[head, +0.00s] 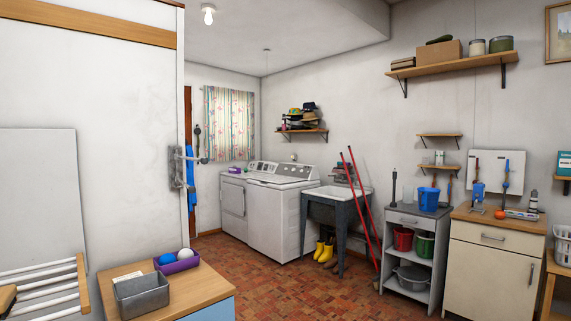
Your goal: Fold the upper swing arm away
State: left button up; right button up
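A grey metal bracket (176,167) is fixed near the right edge of the white wall on the left. A thin arm (196,159) sticks out from it to the right, over the doorway gap. This may be the upper swing arm, but it is small and I cannot tell for sure. A blue cloth or strip (189,192) hangs just below it. I cannot make out a separate lower arm. Neither of my grippers is in view.
A wooden-topped cabinet (205,295) with a grey bin (142,296) and a purple tray (178,262) stands below the bracket. A rack with white bars (40,287) is at lower left. The brick-patterned floor (285,293) is clear before the washer (278,215) and tub (325,205).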

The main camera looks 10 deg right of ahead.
aim_at(205, 161)
jog(key=z, duration=0.35)
jog(key=k, duration=0.6)
jog(key=z, duration=1)
jog(key=i, duration=1.3)
jog(key=u, duration=0.4)
jog(key=i, duration=0.75)
jog(key=u, duration=0.7)
